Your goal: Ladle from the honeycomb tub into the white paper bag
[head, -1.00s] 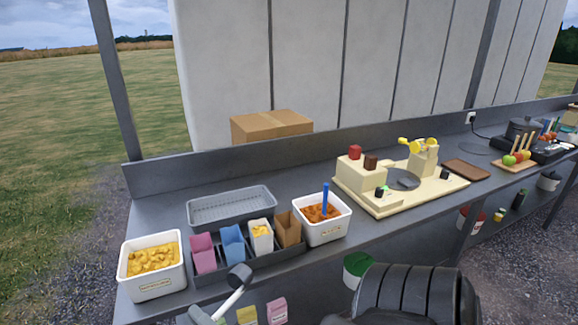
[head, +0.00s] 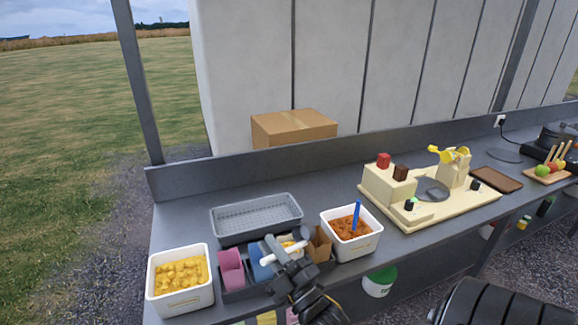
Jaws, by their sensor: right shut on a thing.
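The honeycomb tub (head: 180,298) is a white tub of yellow chunks at the left end of the counter. The white paper bag (head: 302,236) stands in the grey rack between the blue and brown bags. Yellow shows at its top, and my gripper partly hides it. My right gripper (head: 283,256) is in front of and over the rack, shut on a white rod-like handle (head: 298,246), which looks like the ladle's. The handle lies crosswise near the white and blue bags. I cannot make out the ladle's bowl or its contents. My left gripper is not in view.
A pink bag (head: 231,270) and a blue bag (head: 261,264) stand left of the white one, a brown bag (head: 321,246) right. An orange-filled tub (head: 355,247) with a blue handle stands beside the rack. An empty grey tray (head: 257,219) lies behind; a cream machine (head: 430,210) stands right.

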